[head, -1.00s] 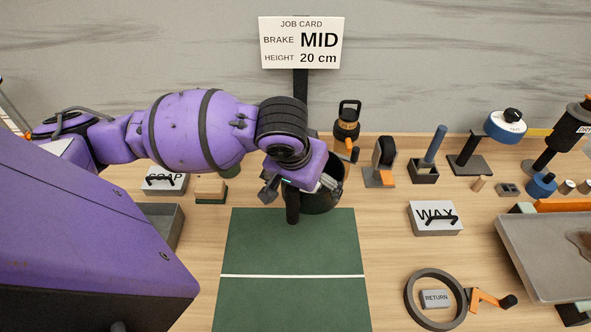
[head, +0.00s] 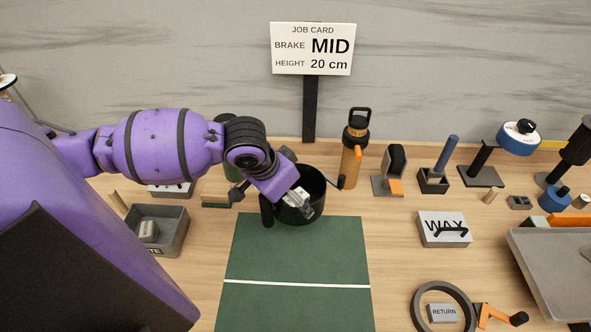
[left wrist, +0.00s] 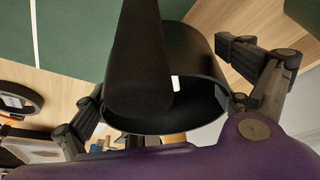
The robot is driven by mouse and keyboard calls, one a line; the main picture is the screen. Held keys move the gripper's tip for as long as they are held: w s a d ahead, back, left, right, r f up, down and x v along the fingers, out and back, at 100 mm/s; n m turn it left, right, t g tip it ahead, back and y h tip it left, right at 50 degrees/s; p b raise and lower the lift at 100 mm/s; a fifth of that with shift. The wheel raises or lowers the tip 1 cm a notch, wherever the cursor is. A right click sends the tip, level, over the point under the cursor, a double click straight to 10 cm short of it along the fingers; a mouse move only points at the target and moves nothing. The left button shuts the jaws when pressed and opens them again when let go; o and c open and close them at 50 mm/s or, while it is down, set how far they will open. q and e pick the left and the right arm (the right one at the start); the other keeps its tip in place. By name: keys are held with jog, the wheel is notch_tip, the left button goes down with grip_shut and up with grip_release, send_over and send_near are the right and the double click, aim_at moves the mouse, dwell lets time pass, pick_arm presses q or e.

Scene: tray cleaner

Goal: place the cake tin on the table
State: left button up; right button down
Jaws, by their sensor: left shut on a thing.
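The cake tin, a black round open tin (head: 312,185), is at the back edge of the green mat in the head view. Its dark handle (head: 267,211) hangs at the left. My left gripper (head: 292,196) is at the tin's near left side, shut on it. In the left wrist view the tin (left wrist: 195,60) lies between the two fingers, with the thick black handle (left wrist: 140,60) in front. The tin's base is hidden, so I cannot tell whether it touches the table (head: 395,225). My right gripper is not in view.
The green mat (head: 295,255) with a white line is bare in front of the tin. An orange bottle (head: 352,160) stands close behind right. A WAX box (head: 443,232), a ring (head: 418,310) and a grey tray (head: 560,270) are to the right; a grey bin (head: 170,218) is left.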

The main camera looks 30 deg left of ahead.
pick_arm(q)
jog(key=w+a, duration=0.4)
jog(key=w, duration=0.3)
jog(key=w+a, duration=0.5)
jog(key=w, duration=0.2)
jog(key=shift+w+d+f+b, duration=0.1)
jog(key=shift+f+b, duration=0.1)
jog(key=shift+f, duration=1.35)
jog(key=shift+d+f+b, duration=0.1)
jog(key=shift+f+b, duration=0.05)
jog(key=shift+f, duration=1.4)
jog(key=shift+w+a+f, duration=0.1)
jog(key=shift+w+f, duration=0.1)
jog(key=shift+f, duration=0.15)
jog(key=shift+f, duration=0.1)
jog(key=o, duration=1.2)
jog(key=shift+s, duration=0.1)
jog(key=shift+c, duration=0.2)
